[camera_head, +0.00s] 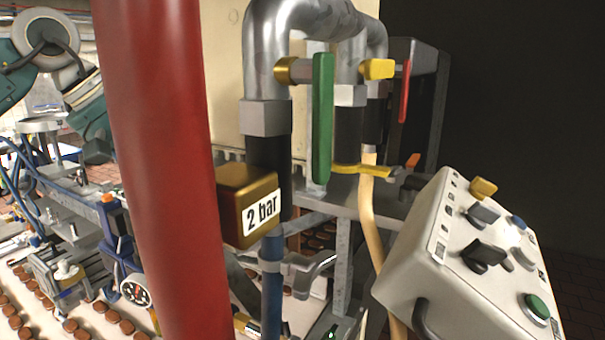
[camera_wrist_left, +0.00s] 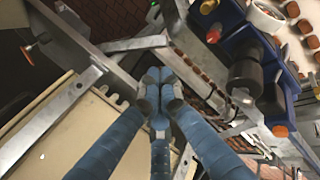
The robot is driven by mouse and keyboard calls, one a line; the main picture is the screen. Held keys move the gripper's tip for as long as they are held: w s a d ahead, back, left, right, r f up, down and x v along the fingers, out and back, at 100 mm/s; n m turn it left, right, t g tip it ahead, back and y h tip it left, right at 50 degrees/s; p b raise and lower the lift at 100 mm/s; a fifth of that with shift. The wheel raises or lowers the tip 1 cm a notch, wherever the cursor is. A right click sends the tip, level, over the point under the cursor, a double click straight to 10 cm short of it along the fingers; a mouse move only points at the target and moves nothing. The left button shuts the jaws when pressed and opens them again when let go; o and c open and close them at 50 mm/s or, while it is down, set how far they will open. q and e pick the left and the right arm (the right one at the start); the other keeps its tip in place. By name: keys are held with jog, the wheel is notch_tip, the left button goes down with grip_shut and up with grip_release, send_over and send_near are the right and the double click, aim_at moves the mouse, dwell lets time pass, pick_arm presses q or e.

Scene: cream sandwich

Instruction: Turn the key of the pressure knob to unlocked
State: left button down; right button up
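A tilted pale control box (camera_head: 440,290) stands at the lower right of the head view. My right gripper is not seen.
A thick red column (camera_head: 165,170) blocks part of the left. A brass box marked "2 bar" (camera_head: 240,205), a green valve lever (camera_head: 322,120) and a red lever (camera_head: 404,92) sit around metal pipes (camera_head: 268,65). Conveyors with brown rounds lie at lower left.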

pick_arm(q)
jog(key=s+a+r+m+y, duration=0.2)
jog(key=a+r+y, duration=0.2)
jog(key=a+y, duration=0.45)
notch_tip(320, 180, down, 7)
jog(key=b, duration=0.5)
jog(key=shift+w+a+r+t+h, duration=0.15)
jog(key=shift+a+r+t+h, duration=0.05)
jog(key=shift+t+h, duration=0.15)
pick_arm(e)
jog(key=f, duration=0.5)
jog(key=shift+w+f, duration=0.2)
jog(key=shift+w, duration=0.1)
pick_arm(q)
jog(key=shift+w+a+p, duration=0.1)
jog(key=shift+w+p, duration=0.45)
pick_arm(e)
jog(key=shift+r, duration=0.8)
